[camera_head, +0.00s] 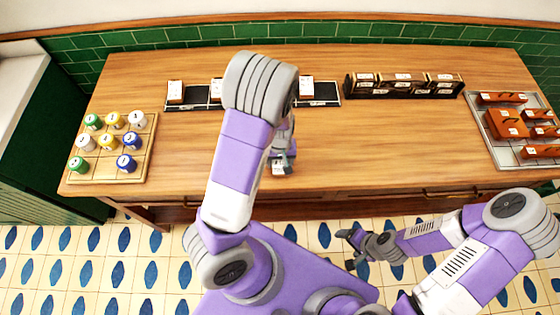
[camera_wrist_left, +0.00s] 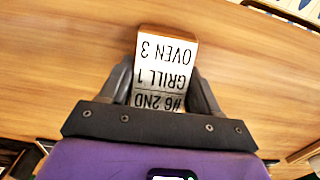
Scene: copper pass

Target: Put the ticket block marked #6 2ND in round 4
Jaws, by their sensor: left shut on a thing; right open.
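The ticket block marked #6 2ND (camera_wrist_left: 163,75) is white-faced with wooden edges. In the left wrist view its face also reads GRILL 1 and OVEN 3, upside down. My left gripper (camera_head: 284,152) is shut on it over the middle of the counter; its fingers (camera_wrist_left: 160,90) lie on both sides of the block. In the head view only a small part of the block (camera_head: 278,169) shows. A dark rail (camera_head: 326,96) at the back holds white blocks; my left arm hides its middle, and its round labels are too small to read. My right gripper (camera_head: 354,248) is open and empty, in front of the counter.
A dark rack (camera_head: 405,94) with several blocks stands at the back right of the rail. A grey tray (camera_head: 492,130) with several brown-orange items is at far right. A wooden board (camera_head: 100,172) with several coloured pots is at left. The counter (camera_head: 390,145) is clear between.

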